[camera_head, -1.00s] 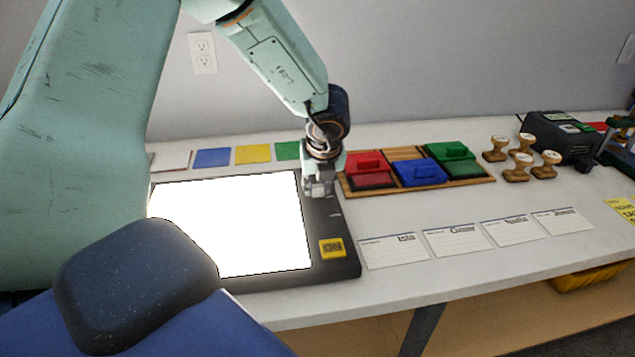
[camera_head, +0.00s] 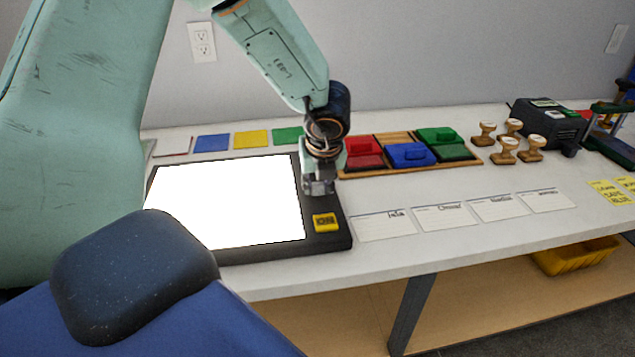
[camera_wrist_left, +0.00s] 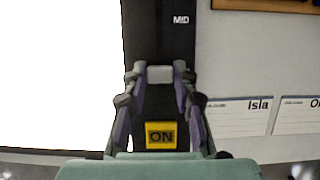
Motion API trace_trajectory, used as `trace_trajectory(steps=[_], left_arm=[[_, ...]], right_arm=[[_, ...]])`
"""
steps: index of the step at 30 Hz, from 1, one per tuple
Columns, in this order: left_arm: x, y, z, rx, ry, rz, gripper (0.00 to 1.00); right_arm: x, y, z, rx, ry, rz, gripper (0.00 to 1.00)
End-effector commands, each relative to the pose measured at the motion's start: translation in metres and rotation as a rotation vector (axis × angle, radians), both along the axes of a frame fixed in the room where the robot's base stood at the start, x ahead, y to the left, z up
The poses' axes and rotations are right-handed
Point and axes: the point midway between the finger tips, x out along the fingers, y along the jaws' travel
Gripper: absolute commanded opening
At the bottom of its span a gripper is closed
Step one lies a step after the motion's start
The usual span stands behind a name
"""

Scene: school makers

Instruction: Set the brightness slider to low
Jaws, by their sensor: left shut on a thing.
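The light pad (camera_head: 330,243) lies on the table with its white panel glowing brightly. A yellow ON button (camera_head: 325,222) sits on its dark right strip and also shows in the left wrist view (camera_wrist_left: 161,135). My left gripper (camera_head: 319,186) is low over this strip, just behind the button. In the left wrist view my left gripper (camera_wrist_left: 160,76) is shut on the grey slider knob (camera_wrist_left: 160,74). The knob is between the MID label (camera_wrist_left: 181,20) and the ON button. The low label is not visible. My right gripper is not in view.
A wooden tray (camera_head: 400,170) of red, blue and green stamp pads stands right of my left gripper. Name cards (camera_head: 385,225) lie right of the light pad. Coloured squares (camera_head: 251,139) lie behind it. Wooden stamps (camera_head: 504,151) stand further right.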

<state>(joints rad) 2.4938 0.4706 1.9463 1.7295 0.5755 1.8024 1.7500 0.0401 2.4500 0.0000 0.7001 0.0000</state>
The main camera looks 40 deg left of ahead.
Motion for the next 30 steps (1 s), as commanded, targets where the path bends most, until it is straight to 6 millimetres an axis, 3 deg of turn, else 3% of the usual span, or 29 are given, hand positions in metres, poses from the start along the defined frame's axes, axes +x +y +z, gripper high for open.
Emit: trace_trajectory(steps=[8, 9, 17, 26, 30], left_arm=[[-0.002, -0.002, -0.003, -0.009, 0.006, 0.0, 0.0], [-0.003, -0.002, -0.003, -0.01, 0.007, 0.0, 0.29], [-0.002, -0.002, -0.002, -0.007, 0.004, 0.0, 0.51], [-0.003, -0.003, -0.001, -0.005, 0.003, -0.001, 0.51], [-0.004, -0.006, 0.01, -0.005, 0.001, 0.0, 0.51]], right_arm=[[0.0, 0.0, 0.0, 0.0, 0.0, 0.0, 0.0], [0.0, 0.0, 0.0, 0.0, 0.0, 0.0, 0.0], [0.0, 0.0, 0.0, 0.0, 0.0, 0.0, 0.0], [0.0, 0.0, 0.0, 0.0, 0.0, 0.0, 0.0], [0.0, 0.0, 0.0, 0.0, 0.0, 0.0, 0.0]])
